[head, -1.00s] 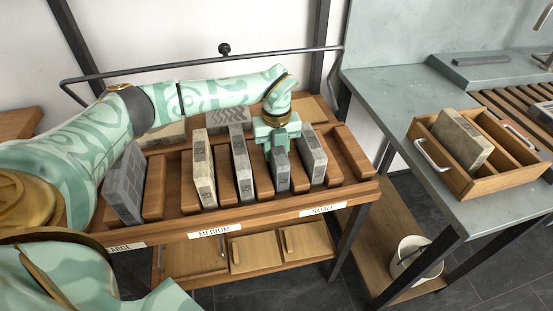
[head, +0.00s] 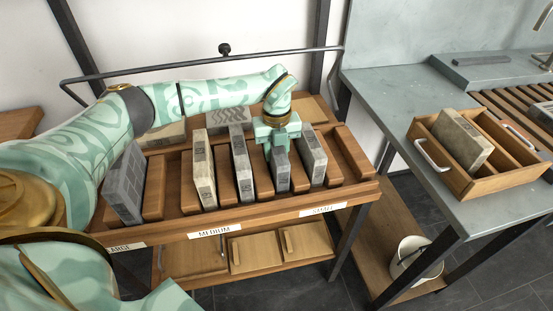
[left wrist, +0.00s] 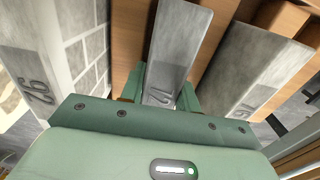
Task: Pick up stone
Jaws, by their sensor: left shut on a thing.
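Several lithography stones stand upright in the slots of a wooden rack. My left gripper (head: 279,143) is over a grey stone (head: 281,173) in the small section and is shut on it. The stone still stands in its slot, with its lower front face showing below the gripper. In the left wrist view the held grey stone (left wrist: 172,60) is between the green fingers, with a number on its edge. A grey stone (head: 312,156) stands just right of it. Another grey stone (head: 242,170) stands to its left. My right gripper is not in view.
A tall pale stone (head: 203,175) and a large dark grey stone (head: 125,187) stand farther left in the rack (head: 270,215). A wooden crate (head: 489,181) with white handles holds a beige stone (head: 461,139) on the right bench (head: 388,95). A white bucket (head: 411,263) is below.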

